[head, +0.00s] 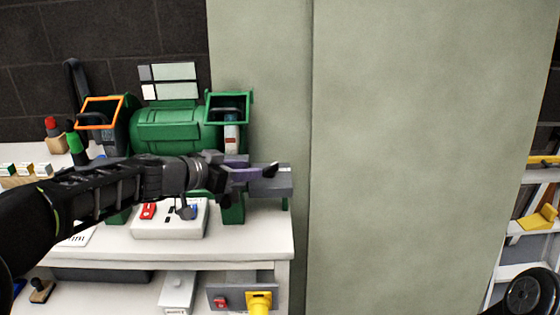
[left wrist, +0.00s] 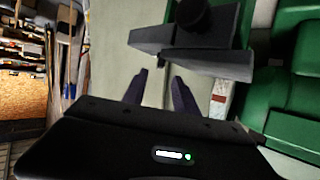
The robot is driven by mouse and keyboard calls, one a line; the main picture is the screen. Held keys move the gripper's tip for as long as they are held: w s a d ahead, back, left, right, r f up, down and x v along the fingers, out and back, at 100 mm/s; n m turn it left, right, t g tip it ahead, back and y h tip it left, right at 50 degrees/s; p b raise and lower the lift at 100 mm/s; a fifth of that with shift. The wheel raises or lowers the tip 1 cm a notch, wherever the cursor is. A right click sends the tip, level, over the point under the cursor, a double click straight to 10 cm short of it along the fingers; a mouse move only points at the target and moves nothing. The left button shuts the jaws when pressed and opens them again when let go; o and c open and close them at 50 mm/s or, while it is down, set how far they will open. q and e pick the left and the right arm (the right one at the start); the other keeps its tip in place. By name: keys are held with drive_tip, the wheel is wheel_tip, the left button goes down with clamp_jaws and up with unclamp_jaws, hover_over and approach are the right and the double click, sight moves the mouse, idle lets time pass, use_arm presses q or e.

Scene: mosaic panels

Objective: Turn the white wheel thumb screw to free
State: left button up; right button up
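A green bench grinder (head: 172,130) stands on a white table, with an orange-framed guard at its left end and a green-framed guard at its right. A grey tool rest (head: 270,186) sticks out at the right end and also shows in the left wrist view (left wrist: 165,55). A black round knob (left wrist: 195,16), apparently the thumb screw, sits at this rest. My left gripper (head: 258,172) is at the rest; in the left wrist view its two purple fingers (left wrist: 160,77) are apart, with nothing between them, short of the rest. My right gripper is not in view.
A grey-green pillar (head: 400,150) stands right of the table (head: 265,240). A white switch box (head: 170,222) with a red switch is in front of the grinder. A lower shelf holds a yellow-knobbed box (head: 258,300). A white rack (head: 510,230) stands at far right.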

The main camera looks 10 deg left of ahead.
sight(265, 168)
use_arm(q)
drive_tip(key=shift+s+a, duration=0.1)
drive_tip(key=shift+s, duration=0.05)
drive_tip(key=shift+p+x, duration=0.55)
drive_tip(key=shift+x, duration=3.45)
drive_tip(key=shift+r, duration=0.1)
drive_tip(key=shift+c, duration=0.3)
clamp_jaws()
